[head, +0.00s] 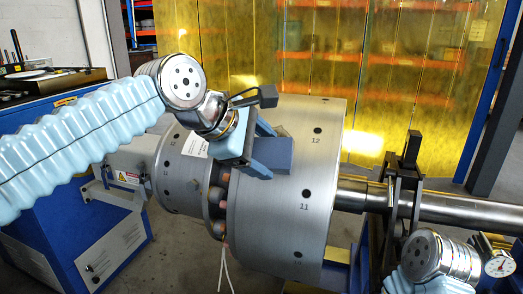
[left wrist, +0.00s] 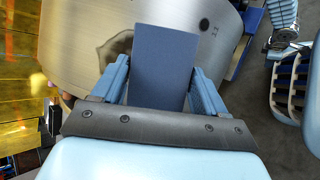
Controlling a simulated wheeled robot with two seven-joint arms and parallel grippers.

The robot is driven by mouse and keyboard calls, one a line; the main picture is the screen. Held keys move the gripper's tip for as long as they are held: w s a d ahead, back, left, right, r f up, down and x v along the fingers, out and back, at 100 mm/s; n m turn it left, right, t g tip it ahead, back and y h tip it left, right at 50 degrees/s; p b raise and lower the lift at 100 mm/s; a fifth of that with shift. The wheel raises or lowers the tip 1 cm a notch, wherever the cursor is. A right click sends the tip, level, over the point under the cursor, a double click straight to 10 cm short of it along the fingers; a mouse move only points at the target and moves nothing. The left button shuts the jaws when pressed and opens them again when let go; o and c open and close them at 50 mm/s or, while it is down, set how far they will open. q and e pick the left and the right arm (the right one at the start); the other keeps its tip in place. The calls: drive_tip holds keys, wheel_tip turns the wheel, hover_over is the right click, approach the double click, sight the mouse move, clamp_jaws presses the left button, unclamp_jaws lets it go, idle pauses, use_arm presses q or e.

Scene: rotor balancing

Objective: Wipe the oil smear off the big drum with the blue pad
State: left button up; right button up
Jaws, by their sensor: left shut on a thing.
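The big drum (head: 285,220) is a wide grey metal cylinder on a shaft, with numbered holes on its rim. My left gripper (head: 262,152) is at the drum's upper left side, shut on the blue pad (head: 277,156). The pad also shows in the left wrist view (left wrist: 165,65), between the two blue fingers and over the drum face (left wrist: 75,25). The oil smear (left wrist: 115,48) is a brownish patch with a dark outline, just left of the pad and partly hidden behind it. I cannot tell whether the pad touches the drum.
A smaller flange (head: 170,175) with orange-brown parts adjoins the drum at left. The shaft (head: 450,208) runs right through a dark support (head: 405,190). A dial gauge (head: 500,265) is at the lower right. A blue cabinet (head: 80,240) stands left, and a yellow curtain (head: 380,70) hangs behind.

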use_arm(q)
drive_tip(key=shift+w+d+f, duration=0.2)
drive_tip(key=shift+w+f, duration=0.4)
drive_tip(key=shift+f, duration=0.15)
idle(0.5)
